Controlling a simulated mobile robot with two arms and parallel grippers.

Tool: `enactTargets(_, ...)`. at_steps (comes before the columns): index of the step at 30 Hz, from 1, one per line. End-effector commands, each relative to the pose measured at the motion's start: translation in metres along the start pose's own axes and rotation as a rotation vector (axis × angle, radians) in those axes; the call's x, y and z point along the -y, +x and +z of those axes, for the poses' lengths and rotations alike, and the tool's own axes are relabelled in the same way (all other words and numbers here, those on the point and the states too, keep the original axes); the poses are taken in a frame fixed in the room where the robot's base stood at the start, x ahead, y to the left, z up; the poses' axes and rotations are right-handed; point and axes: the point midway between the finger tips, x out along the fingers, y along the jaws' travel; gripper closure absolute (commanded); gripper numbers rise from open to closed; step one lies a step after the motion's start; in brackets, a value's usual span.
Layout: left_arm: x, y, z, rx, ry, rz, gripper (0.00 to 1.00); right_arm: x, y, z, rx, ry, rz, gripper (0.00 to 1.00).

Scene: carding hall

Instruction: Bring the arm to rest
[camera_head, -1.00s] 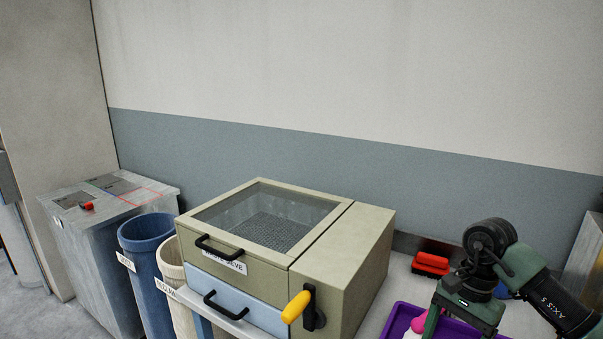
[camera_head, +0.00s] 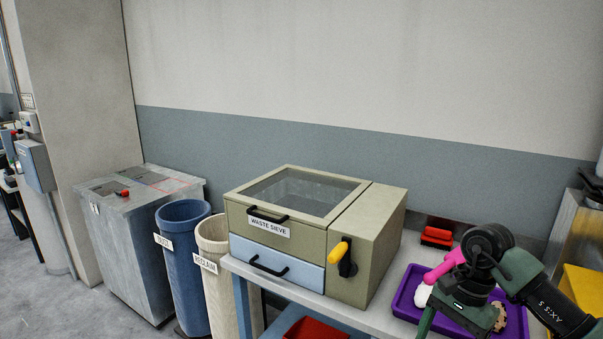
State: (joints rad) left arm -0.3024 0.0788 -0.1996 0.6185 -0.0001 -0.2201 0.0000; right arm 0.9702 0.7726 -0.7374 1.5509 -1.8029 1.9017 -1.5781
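My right arm (camera_head: 535,285) comes in from the right, dark green and black, with "AXIS 5" lettered on one link. It bends at a round black joint (camera_head: 487,243) and runs down out of the bottom of the picture, in front of the purple tray. No fingers of my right gripper show. My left arm and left gripper are not in the picture.
A waste sieve (camera_head: 382,235) with a yellow-handled crank (camera_head: 340,252) stands on the bench. A purple tray (camera_head: 402,300) with white fluff and a pink item (camera_head: 445,266) lies by my arm. A red item (camera_head: 437,236) lies behind. Blue (camera_head: 185,265) and cream (camera_head: 213,262) bins stand left.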

Motion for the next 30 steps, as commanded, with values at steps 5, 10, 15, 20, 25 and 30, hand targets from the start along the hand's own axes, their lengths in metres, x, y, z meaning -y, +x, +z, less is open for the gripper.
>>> enactTargets(5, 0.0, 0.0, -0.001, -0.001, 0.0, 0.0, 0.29, 0.016, 0.022, 0.018, 0.12, 0.066, -0.051, 0.22)
enactTargets(10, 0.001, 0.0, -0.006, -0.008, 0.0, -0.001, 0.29, 0.039, 0.048, 0.044, 0.3, 0.184, -0.12, 0.22)
enactTargets(15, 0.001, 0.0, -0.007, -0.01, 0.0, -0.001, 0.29, 0.074, 0.08, 0.081, 0.601, 0.43, -0.201, 0.22)
enactTargets(20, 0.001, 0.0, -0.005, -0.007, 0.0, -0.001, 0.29, 0.117, 0.114, 0.102, 1.026, 0.88, -0.251, 0.22)
enactTargets(25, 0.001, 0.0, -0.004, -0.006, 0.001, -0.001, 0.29, 0.136, 0.194, 0.055, 1.586, 1.742, -0.205, 0.22)
enactTargets(30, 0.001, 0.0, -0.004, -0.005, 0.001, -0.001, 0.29, 0.088, 0.298, 0.0, 1.874, 2.453, -0.117, 0.22)
